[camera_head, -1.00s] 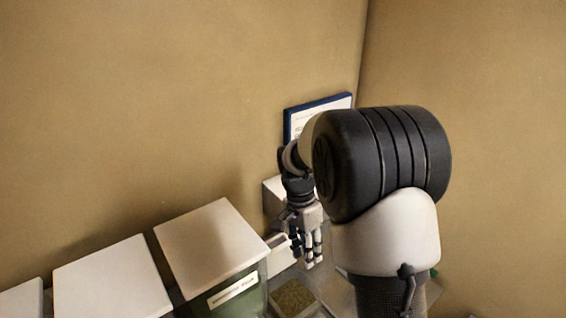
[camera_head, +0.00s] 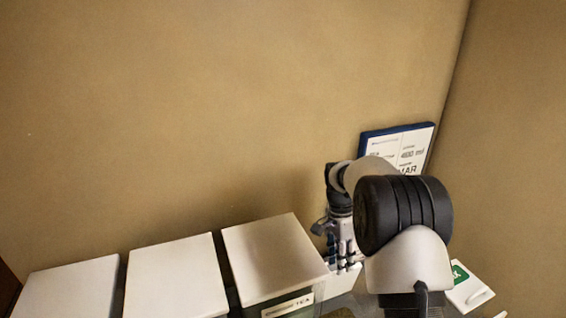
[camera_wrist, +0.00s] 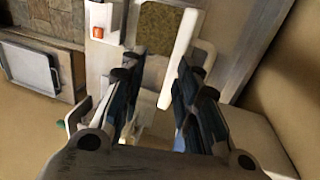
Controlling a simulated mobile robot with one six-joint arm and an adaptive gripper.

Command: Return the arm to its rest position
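My gripper (camera_head: 345,262) points down near the wall in the head view, to the right of the nearest lidded bucket. In the wrist view, the two fingers of my gripper (camera_wrist: 160,75) stand apart with a clear gap. I see nothing held between them. A white bar (camera_wrist: 180,58) shows beyond the fingertips, and a container of greenish-brown grains (camera_wrist: 158,28) lies farther off. My arm is bent, and its dark joint hides part of the counter in the head view.
Three buckets with white lids, such as the nearest lid (camera_head: 275,258), stand in a row along the wall. A blue-framed sign (camera_head: 398,147) is behind my arm. A white card with a green patch (camera_head: 467,288) lies at right. A grey tray (camera_wrist: 38,68) shows at left.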

